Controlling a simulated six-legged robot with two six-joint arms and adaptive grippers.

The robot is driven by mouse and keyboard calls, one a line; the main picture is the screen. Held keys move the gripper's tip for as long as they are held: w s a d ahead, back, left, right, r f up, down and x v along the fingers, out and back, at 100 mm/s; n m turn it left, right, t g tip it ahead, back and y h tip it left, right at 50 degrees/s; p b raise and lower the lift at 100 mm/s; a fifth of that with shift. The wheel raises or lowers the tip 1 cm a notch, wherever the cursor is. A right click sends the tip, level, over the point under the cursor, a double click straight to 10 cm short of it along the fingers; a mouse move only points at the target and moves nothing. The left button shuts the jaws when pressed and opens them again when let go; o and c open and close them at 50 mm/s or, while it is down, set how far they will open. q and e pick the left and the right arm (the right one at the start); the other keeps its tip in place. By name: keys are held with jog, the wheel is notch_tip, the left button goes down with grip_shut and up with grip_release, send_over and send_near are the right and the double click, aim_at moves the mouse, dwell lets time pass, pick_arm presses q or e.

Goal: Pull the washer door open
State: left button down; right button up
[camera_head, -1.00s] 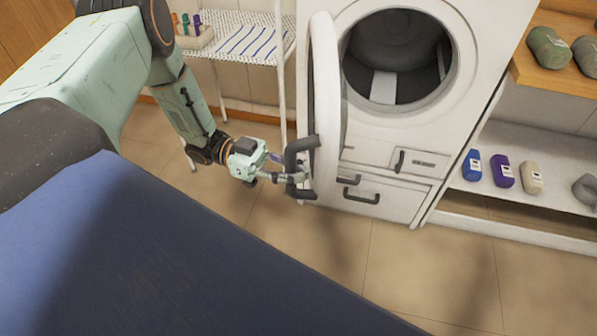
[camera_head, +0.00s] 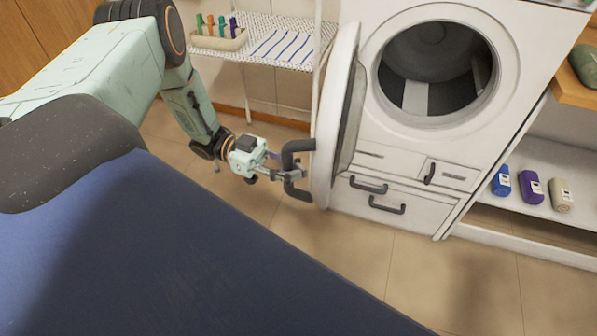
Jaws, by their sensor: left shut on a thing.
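The white washer (camera_head: 400,150) stands at the right of centre. Its round door (camera_head: 328,120) is swung wide open to the left and shows nearly edge-on. The dark drum (camera_head: 432,70) is exposed. A black handle (camera_head: 289,160) sits on the door's outer side. My left gripper (camera_head: 291,173) is at this handle, with its fingers shut on it. The fingertips are partly hidden by the handle. My right gripper is not in view.
A white rack (camera_head: 285,22) with a tray of coloured bottles (camera_head: 218,40) stands behind the arm. A white shelf (camera_head: 560,160) with blue, purple and beige bottles is at the right. The tiled floor (camera_head: 400,270) before the washer is clear.

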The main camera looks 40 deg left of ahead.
pick_arm(q)
jog(key=shift+s+a+f, duration=0.1)
jog(key=shift+s+a, duration=0.1)
jog(key=shift+a, duration=0.75)
jog(key=c, duration=1.1)
grip_release()
jog(key=shift+c, duration=0.2)
jog(key=s+a, duration=0.2)
jog(key=a, duration=0.9)
jog(key=shift+a, duration=0.4)
